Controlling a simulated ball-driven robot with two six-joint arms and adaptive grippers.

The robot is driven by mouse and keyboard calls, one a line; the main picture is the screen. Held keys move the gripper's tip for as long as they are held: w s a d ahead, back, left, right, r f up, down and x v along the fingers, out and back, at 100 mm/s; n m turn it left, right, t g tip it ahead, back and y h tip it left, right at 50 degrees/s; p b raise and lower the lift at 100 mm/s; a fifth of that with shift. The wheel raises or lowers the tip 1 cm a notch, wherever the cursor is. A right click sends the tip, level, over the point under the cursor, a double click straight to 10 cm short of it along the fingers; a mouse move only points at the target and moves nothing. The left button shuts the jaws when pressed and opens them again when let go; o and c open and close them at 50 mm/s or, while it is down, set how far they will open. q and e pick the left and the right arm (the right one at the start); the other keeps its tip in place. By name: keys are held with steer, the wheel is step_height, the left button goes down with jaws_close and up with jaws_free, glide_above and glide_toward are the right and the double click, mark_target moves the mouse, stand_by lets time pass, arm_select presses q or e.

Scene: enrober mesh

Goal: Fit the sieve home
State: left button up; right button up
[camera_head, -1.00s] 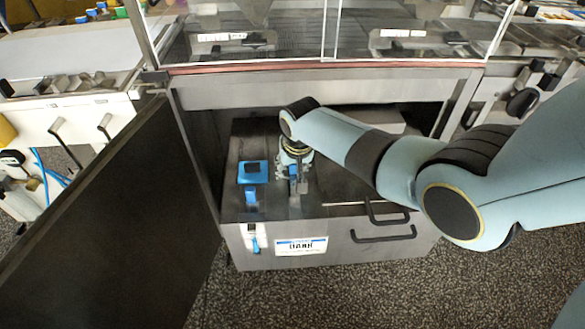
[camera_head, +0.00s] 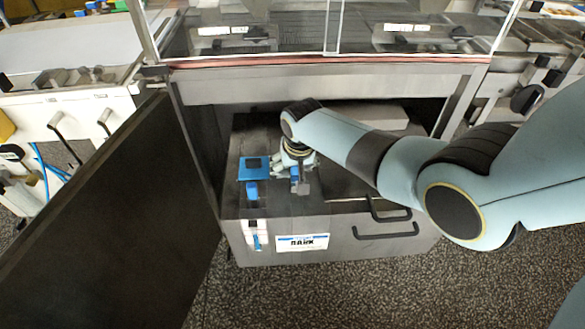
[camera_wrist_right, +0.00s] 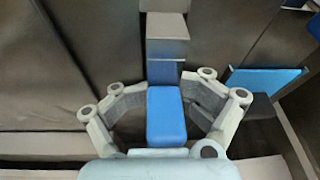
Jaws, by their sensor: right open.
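A blue handle (camera_wrist_right: 165,118) with a grey plate at its far end stands between the fingers of my right gripper (camera_wrist_right: 163,98) in the right wrist view. It may be the sieve's handle; I see no mesh. The right gripper is open, with a finger on each side of the handle and gaps between. In the head view this gripper (camera_head: 293,160) is over the top of the grey tank (camera_head: 350,225). A blue square piece (camera_head: 246,172) with a dark centre lies left of it; it also shows in the right wrist view (camera_wrist_right: 262,80). My left gripper is out of view.
The tank sits in a bay below a clear-windowed machine (camera_head: 330,85). A dark open door (camera_head: 100,205) stands at the left. Black handles (camera_head: 385,234) and a white label (camera_head: 302,242) are on the tank's front. The speckled floor in front is clear.

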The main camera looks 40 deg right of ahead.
steer(key=shift+s, duration=0.15)
steer(key=shift+r, duration=0.15)
steer(key=v, duration=1.1)
steer(key=shift+r, duration=0.3)
